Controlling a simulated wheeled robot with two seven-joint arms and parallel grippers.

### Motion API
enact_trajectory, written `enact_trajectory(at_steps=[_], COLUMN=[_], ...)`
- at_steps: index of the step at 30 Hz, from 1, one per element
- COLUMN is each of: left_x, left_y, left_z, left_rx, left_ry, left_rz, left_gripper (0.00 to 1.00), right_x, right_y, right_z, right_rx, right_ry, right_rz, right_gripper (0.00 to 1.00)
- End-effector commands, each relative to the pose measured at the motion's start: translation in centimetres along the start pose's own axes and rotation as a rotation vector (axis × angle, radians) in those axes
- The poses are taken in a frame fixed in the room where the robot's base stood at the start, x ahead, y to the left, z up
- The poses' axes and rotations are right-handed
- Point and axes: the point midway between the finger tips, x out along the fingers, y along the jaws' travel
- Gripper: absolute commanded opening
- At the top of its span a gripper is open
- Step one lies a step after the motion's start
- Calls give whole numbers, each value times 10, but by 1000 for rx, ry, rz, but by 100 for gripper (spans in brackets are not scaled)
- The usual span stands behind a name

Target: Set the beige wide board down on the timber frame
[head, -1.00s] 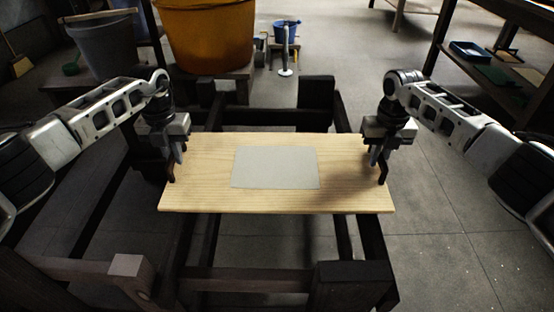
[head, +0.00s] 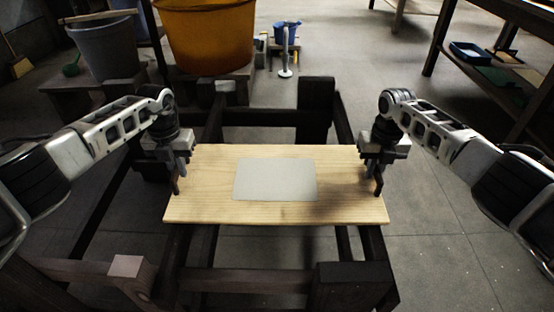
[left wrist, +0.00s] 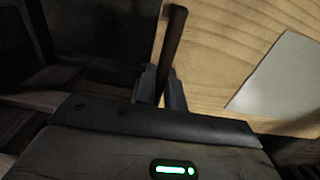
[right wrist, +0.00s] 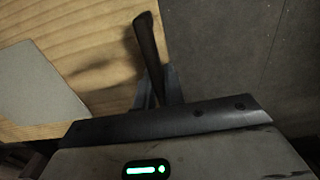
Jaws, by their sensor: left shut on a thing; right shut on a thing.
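The beige wide board (head: 220,208) is a pale wooden plank with a grey rectangular sheet (head: 275,180) on its top. It lies level across the dark timber frame (head: 268,118) in the head view. I cannot tell whether its underside touches the rails. My left gripper (head: 178,178) is shut at the board's left end, and my right gripper (head: 378,178) is shut at its right end. In the left wrist view a dark upright bar (left wrist: 172,45) stands between the fingers by the board's edge. A similar bar (right wrist: 149,45) shows in the right wrist view.
An orange tub (head: 210,35) and a grey bucket (head: 105,48) stand behind the frame at the left. A small blue bucket (head: 285,30) is farther back. A dark shelf (head: 490,60) stands at the right. Grey floor right of the frame is clear.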

Motion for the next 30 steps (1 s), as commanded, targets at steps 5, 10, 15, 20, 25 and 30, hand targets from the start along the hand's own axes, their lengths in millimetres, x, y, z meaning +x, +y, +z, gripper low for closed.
enact_trajectory(at_steps=[5,10,15,20,25,30], left_x=[3,2,2,-2,-26,-64], left_y=[3,2,1,0,1,1], left_z=[-1,0,0,0,1,1], left_rx=[-4,-2,-1,0,0,1], left_ry=[2,1,1,-1,-4,-4], left_rz=[6,3,1,0,0,1], left_gripper=[33,33,33,33,33,33], right_x=[2,2,2,2,2,2], right_y=[-3,-2,-1,0,0,0], right_z=[0,0,0,0,0,0], right_rx=[4,2,1,1,0,0], right_ry=[0,0,0,0,0,0], right_rz=[-5,-3,-1,0,0,0], right_gripper=[33,33,33,33,33,33])
